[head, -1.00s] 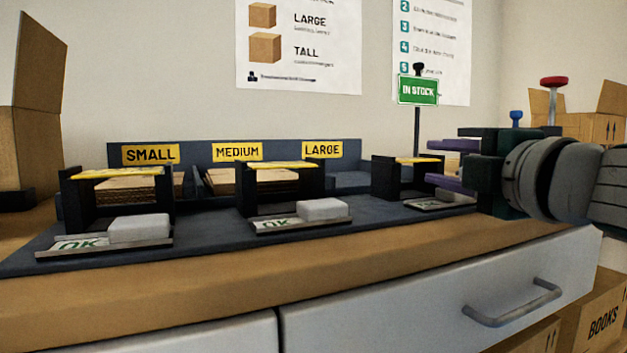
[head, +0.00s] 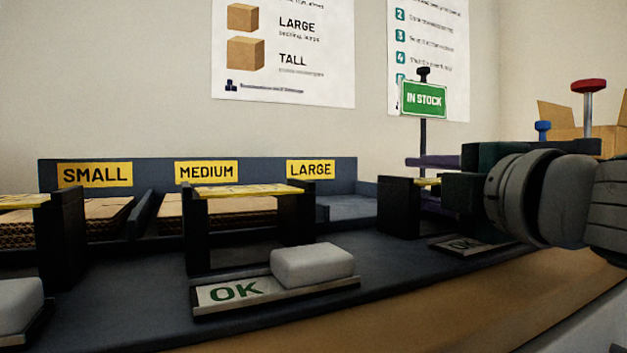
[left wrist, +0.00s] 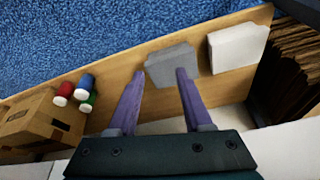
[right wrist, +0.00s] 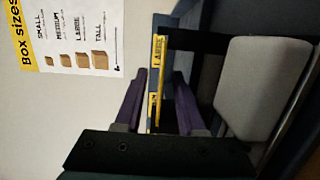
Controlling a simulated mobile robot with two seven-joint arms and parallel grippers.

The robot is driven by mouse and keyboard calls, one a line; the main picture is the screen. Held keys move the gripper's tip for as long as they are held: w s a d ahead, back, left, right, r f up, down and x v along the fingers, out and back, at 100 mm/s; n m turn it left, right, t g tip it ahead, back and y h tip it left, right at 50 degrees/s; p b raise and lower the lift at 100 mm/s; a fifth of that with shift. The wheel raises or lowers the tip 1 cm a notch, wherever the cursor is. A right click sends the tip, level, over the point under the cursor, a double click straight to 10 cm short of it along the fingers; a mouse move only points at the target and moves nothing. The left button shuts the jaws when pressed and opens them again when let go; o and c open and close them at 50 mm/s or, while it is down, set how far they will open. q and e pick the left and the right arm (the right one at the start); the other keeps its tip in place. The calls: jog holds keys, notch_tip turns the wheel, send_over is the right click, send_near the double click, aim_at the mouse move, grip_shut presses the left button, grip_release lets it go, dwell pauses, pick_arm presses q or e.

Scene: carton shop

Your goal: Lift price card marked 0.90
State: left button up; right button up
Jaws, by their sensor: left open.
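No marking of 0.90 can be read in any view. Yellow-topped cards lie on black stands; the middle card (head: 245,190) and the right card (head: 427,181) show nearly edge-on in the head view. My right gripper (head: 434,180) is at the right stand (head: 398,208), one purple finger above and one below the card's level. In the right wrist view my right gripper (right wrist: 160,75) is open, with yellow strips seen between its fingers; contact cannot be told. My left gripper (left wrist: 160,73) is open and empty, above a wooden edge and a grey block (left wrist: 170,66).
A white block (head: 312,265) sits on the middle OK plate (head: 235,293). An IN STOCK sign (head: 423,100) stands behind the right stand. In the left wrist view, coloured cylinders (left wrist: 73,91), a carton (left wrist: 40,122) and a white block (left wrist: 238,48) lie nearby.

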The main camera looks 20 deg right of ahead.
jog(key=shift+s, duration=0.15)
jog(key=shift+c, duration=0.5)
grip_shut()
jog(key=shift+r, duration=0.1)
